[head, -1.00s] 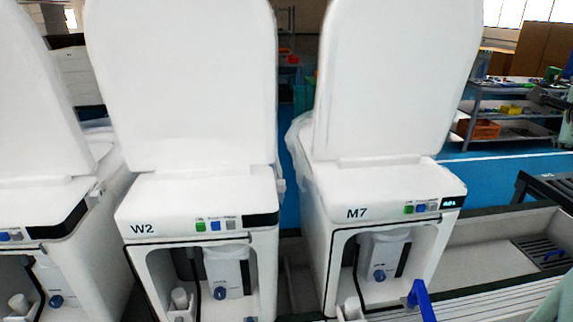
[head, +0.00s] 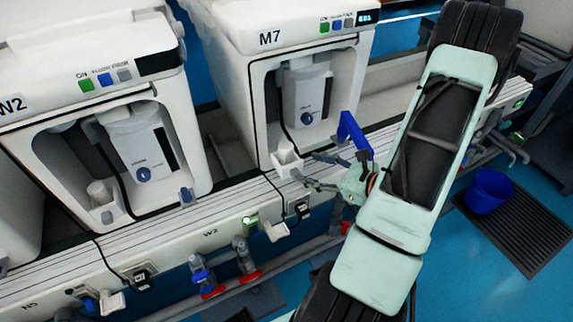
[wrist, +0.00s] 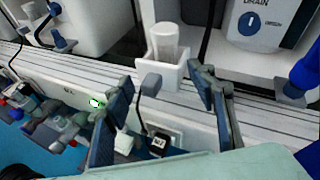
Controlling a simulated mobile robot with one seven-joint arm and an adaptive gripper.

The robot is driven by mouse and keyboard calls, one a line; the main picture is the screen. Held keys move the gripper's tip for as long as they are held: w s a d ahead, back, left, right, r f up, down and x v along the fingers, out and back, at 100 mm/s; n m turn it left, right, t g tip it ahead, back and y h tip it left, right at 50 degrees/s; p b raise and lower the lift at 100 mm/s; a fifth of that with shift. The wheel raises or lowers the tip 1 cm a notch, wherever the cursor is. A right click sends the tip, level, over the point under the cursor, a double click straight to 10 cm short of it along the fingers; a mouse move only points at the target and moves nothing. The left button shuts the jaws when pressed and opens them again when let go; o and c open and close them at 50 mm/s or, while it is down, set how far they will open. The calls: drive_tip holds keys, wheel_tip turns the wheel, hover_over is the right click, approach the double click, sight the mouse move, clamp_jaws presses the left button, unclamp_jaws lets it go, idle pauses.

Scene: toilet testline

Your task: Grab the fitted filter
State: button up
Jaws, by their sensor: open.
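A white cup-like cylinder (wrist: 165,42), which looks like the fitted filter, stands upright in a small white holder (wrist: 164,75) at the front of unit M7. In the head view the holder (head: 286,163) sits at the lower left of M7's open bay, and the cylinder is hard to make out there. My gripper (head: 312,170) is open and empty, just right of the holder. In the wrist view my gripper (wrist: 163,82) has its two fingers spread to either side of the holder. The cylinder stands beyond the fingertips, apart from them.
A blue bracket (head: 352,133) stands close to the right of my gripper. M7's white box with a dial (head: 306,95) is behind the holder. Unit W2 (head: 140,150) has a similar white cylinder (head: 98,190). A ribbed rail (head: 230,205) runs in front; a blue bucket (head: 488,190) stands right.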

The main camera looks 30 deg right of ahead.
sight(291, 154)
drive_tip(key=w+m+t+b, duration=0.1)
drive_tip(key=w+a+m+t+h+b, duration=0.1)
drive_tip(key=w+m+t, duration=0.1)
drive_tip(key=w+a+m+t+h+b, duration=0.1)
drive_tip(key=t, duration=0.1)
drive_tip(key=shift+w+r+m, duration=0.2)
drive_tip(key=shift+w+m, duration=0.1)
drive_tip(key=shift+w, duration=0.05)
drive_tip(key=shift+f+b+x, duration=0.2)
drive_tip(key=shift+b+x, duration=0.25)
drive_tip(key=shift+x, duration=0.9)
drive_tip(key=shift+f+b+x, duration=0.15)
drive_tip(key=shift+b+x, duration=0.25)
drive_tip(key=shift+x, duration=0.95)
drive_tip(key=shift+a, duration=0.15)
drive_tip(key=shift+c, duration=0.6)
drive_tip(key=c, duration=1.2)
